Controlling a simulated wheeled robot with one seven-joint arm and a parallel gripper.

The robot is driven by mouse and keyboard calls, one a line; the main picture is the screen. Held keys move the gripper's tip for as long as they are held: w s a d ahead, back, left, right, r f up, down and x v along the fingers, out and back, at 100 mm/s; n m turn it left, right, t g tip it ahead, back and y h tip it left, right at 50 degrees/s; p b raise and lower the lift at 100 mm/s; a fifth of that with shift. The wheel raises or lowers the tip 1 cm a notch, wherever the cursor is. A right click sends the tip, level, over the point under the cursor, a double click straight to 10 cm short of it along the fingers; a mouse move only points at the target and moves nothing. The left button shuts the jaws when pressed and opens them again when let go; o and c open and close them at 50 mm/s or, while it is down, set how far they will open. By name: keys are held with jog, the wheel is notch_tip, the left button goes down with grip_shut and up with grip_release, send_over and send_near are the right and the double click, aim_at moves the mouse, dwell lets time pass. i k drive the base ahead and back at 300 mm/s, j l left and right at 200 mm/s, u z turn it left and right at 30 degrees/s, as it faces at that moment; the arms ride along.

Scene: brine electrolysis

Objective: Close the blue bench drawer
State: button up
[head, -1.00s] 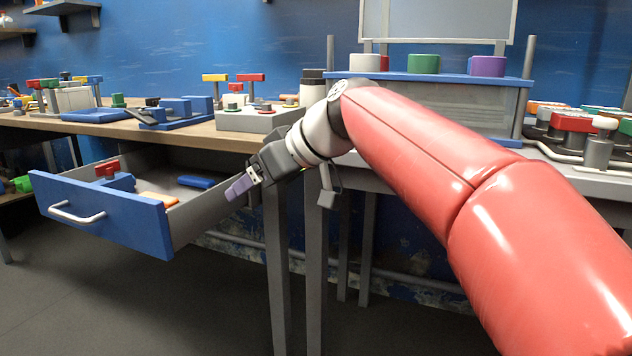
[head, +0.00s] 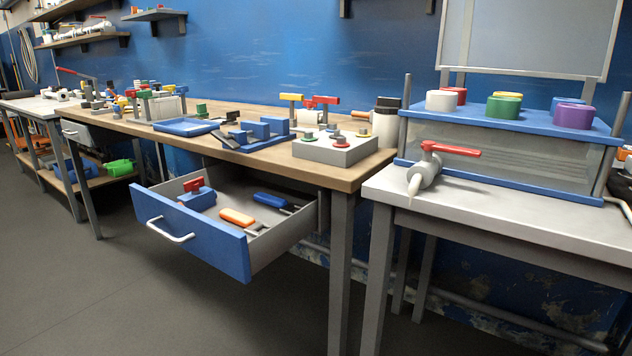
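The blue bench drawer (head: 191,232) stands pulled out well from under the wooden bench. Its front is a blue panel with a pale bar handle (head: 170,230). Inside lie a blue block with a red lever (head: 196,195), an orange-handled tool (head: 237,217) and a blue-handled tool (head: 270,200). My gripper and arm do not show in the head view now, so the gripper's fingers and their distance to the drawer cannot be told.
The wooden bench top (head: 225,154) carries a blue tray (head: 186,126) and a grey control box (head: 335,147). A grey table (head: 470,200) at right holds a red-handled valve (head: 428,168) and a tank (head: 500,150). The floor (head: 120,290) before the drawer is clear.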

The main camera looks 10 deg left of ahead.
aim_at(224, 244)
jog(key=u, duration=1.65)
